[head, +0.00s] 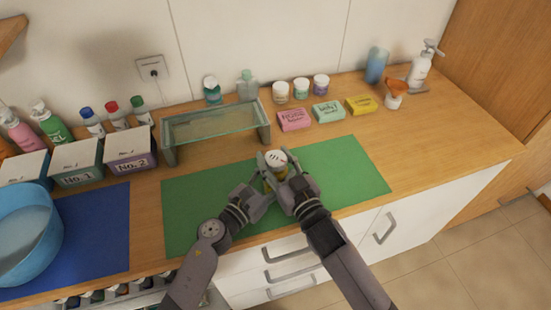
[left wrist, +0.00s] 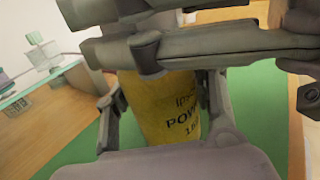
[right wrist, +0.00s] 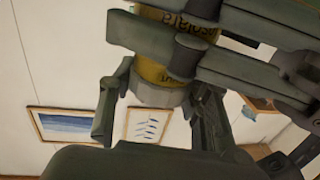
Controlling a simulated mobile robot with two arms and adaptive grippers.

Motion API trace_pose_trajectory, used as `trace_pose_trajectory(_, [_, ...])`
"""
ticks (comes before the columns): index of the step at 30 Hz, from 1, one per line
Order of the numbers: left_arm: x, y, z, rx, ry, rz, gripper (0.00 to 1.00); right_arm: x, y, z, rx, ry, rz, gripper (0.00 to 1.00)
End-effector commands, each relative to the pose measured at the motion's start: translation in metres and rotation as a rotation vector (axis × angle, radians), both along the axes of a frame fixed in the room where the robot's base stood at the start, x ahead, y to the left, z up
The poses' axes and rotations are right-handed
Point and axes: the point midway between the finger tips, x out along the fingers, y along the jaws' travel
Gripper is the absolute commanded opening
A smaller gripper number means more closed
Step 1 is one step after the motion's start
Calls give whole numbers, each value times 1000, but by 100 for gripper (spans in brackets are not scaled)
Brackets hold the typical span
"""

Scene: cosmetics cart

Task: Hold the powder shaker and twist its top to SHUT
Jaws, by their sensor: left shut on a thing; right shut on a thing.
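The powder shaker (head: 268,181) is upright above the green mat (head: 340,172), with a yellow body and a pale top (head: 277,157) with dark marks. My left gripper (head: 264,186) is shut on the yellow body (left wrist: 168,115), low down; black lettering shows there in the left wrist view. My right gripper (head: 286,172) is shut on the shaker higher up, at the top. In the right wrist view the picture is upside down, and the pale top (right wrist: 155,95) shows below the yellow body (right wrist: 155,72), between the fingers. The fingers hide part of the shaker.
A glass-topped stand (head: 212,124) is just behind the grippers. Pink (head: 294,120), mint (head: 328,112) and yellow (head: 361,105) boxes lie behind the mat. A blue basin (head: 25,235) and numbered boxes (head: 128,155) stand at left. The right part of the mat is clear.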

Motion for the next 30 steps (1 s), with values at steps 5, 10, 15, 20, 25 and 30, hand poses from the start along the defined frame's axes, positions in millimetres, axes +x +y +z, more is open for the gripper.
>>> trace_pose_trajectory(5, [-3, -4, -1, 0, 3, -10, 22, 0, 1, 3, 9, -3, -57, 16])
trace_pose_trajectory(10, [-3, -4, -2, 1, 3, -10, 22, 0, 0, 3, 5, -3, -85, 16])
trace_pose_trajectory(15, [-3, -4, -2, 1, 3, -11, 22, 1, 0, 2, 2, -2, -94, 16])
trace_pose_trajectory(20, [-3, -4, -2, 2, 2, -11, 22, 1, -1, 2, 2, -3, -94, 16])
trace_pose_trajectory(25, [-3, -4, -2, 2, 3, -10, 22, 1, -1, 2, 2, -3, -93, 47])
trace_pose_trajectory(30, [-2, -2, -2, 1, 3, -7, 22, 0, -1, 1, 1, -1, -93, 58])
